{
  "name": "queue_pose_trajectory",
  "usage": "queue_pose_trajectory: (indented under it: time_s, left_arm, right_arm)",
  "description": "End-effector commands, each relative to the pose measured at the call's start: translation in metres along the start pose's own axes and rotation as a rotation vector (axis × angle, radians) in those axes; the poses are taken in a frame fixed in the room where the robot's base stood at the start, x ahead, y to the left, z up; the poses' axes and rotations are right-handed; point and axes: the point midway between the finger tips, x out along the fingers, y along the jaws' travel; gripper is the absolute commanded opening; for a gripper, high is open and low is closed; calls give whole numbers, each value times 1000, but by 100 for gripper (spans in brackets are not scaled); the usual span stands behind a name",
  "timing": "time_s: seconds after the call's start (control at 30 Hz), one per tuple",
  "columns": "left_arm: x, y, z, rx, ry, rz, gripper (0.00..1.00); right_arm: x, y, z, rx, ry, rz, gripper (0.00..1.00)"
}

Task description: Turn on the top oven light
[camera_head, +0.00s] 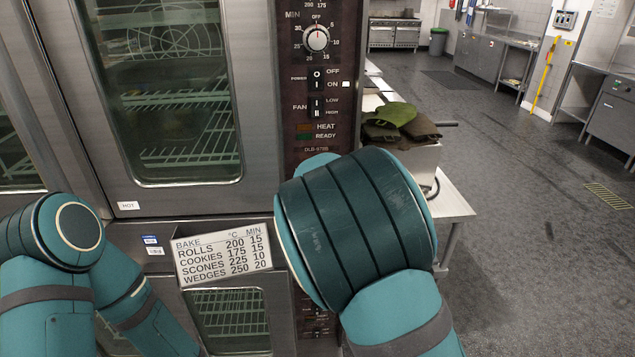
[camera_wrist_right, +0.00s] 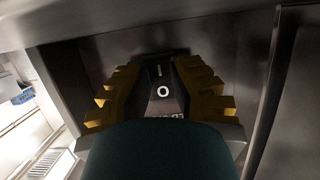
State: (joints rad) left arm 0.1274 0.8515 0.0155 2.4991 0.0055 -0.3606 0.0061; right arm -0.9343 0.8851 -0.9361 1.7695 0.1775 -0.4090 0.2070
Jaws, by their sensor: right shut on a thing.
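The top oven (camera_head: 170,80) fills the upper left of the head view with its glass door shut. Its control panel (camera_head: 318,100) carries a timer knob (camera_head: 316,38), a power switch (camera_head: 317,78) and a fan switch (camera_head: 317,106). The lower part of this panel is hidden behind my right arm. In the right wrist view, my right gripper (camera_wrist_right: 163,90) has its yellow fingers on either side of a dark switch (camera_wrist_right: 163,91) marked with I and O. It is shut on this switch; the label beside it is mostly hidden. My left gripper is out of view.
A bake chart (camera_head: 224,253) stands out in front of the lower oven (camera_head: 232,318). The floor (camera_head: 540,220) further right is clear.

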Motion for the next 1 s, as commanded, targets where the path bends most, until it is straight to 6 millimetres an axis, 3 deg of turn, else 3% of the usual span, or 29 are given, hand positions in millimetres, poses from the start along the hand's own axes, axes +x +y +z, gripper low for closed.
queue_pose_trajectory:
  time_s: [0.1, 0.43, 0.47, 0.53, 0.87, 1.0]
  left_arm:
    - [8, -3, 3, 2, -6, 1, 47]
    - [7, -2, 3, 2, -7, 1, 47]
    - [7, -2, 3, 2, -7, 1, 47]
    - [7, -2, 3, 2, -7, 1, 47]
    - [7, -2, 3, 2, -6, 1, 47]
    - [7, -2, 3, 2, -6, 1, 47]
  right_arm:
    - [1, 0, 1, 0, 27, 0, 0]
    - [0, 0, -2, 0, 34, 1, 0]
    - [0, 0, -2, 0, 34, 1, 30]
    - [0, 0, -2, 0, 33, 0, 54]
    - [-1, 0, -1, 0, 30, 0, 55]
    - [-11, -1, -2, 1, 32, -1, 55]
